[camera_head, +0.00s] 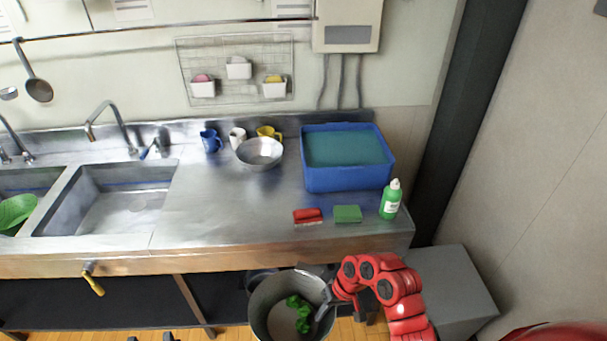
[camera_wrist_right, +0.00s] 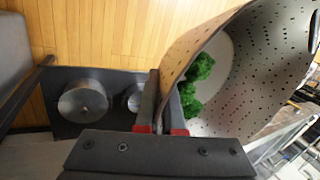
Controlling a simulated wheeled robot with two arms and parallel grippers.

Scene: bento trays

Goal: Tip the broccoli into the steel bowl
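The broccoli (camera_head: 300,312) lies as several green florets inside a perforated metal strainer pot (camera_head: 268,327) at the bottom of the head view. The broccoli also shows in the right wrist view (camera_wrist_right: 198,82), inside the strainer's holed wall (camera_wrist_right: 245,105). My right gripper (camera_head: 325,308) is shut on the strainer's rim, with the wall between its fingers (camera_wrist_right: 165,100). The strainer is below and in front of the counter edge. The steel bowl (camera_head: 260,152) stands upright at the back of the counter. Small dark tips at the bottom left may be my left gripper (camera_head: 150,338).
A blue crate (camera_head: 350,178), a red brush (camera_head: 308,216), a green sponge (camera_head: 347,214) and a green bottle (camera_head: 390,198) stand on the right of the counter (camera_head: 230,215). Blue, white and yellow cups (camera_head: 211,140) stand beside the bowl. The counter before the bowl is clear.

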